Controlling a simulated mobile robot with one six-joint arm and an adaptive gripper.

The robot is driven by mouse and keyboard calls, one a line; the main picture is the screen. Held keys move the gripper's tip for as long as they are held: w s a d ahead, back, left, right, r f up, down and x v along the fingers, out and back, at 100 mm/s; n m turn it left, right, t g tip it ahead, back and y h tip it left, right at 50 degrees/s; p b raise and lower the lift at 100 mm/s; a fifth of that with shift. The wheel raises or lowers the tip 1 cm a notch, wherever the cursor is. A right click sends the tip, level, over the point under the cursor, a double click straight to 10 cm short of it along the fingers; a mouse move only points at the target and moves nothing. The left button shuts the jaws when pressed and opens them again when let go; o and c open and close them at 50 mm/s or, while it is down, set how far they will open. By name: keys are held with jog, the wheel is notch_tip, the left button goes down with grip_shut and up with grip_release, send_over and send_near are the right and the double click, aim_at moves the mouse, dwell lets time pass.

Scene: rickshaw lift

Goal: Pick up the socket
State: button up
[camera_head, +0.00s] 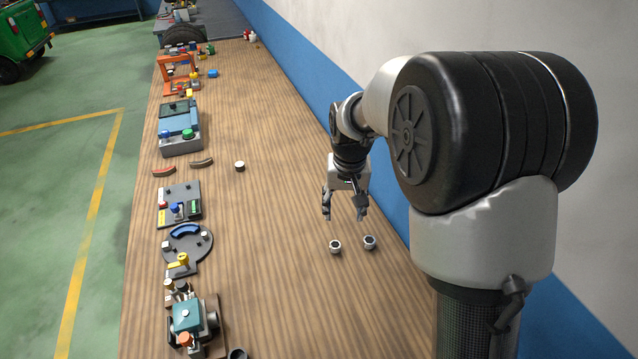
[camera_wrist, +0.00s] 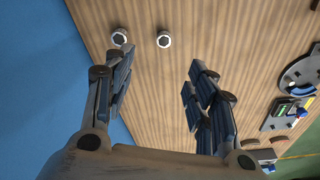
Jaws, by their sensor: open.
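Two small round metallic pieces with dark openings, which look like sockets, stand apart on the wooden table. The left socket (camera_head: 335,246) and the right socket (camera_head: 369,242) are near the right side of the table in the head view. In the wrist view they show at the top, one socket (camera_wrist: 119,37) by the left finger and the other socket (camera_wrist: 164,40) between the fingers' lines. My gripper (camera_head: 344,217) is open and empty, pointing down above the table, just beyond the sockets in the head view. It also shows in the wrist view (camera_wrist: 158,75).
The wooden table (camera_head: 270,215) is clear around the sockets. A blue and white wall (camera_head: 300,60) runs along its right side. Several fixtures line the left edge, including a grey plate (camera_head: 180,219), a round-ended plate (camera_head: 205,246) and a teal-topped device (camera_head: 188,313). A small cylinder (camera_head: 239,166) stands mid-table.

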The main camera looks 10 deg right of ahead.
notch_tip(320, 180, down, 3)
jog(key=w, duration=0.2)
jog(key=b, duration=0.4)
send_over(335, 244)
jog(key=s, duration=0.1)
notch_tip(335, 244, down, 12)
jog(key=shift+s+d+f, duration=0.1)
jog(key=shift+s+d, duration=0.05)
jog(key=shift+w+f+b, duration=0.2)
jog(key=shift+f+b, duration=0.2)
jog(key=shift+f, duration=0.55)
jog(key=shift+w+f+b, duration=0.2)
jog(key=shift+f+b, duration=0.15)
jog(key=shift+f, duration=0.65)
jog(key=shift+w+f+b, duration=0.2)
jog(key=shift+f+b, duration=0.2)
jog(key=shift+f, duration=0.55)
jog(key=shift+r, duration=0.1)
jog(key=c, duration=1.2)
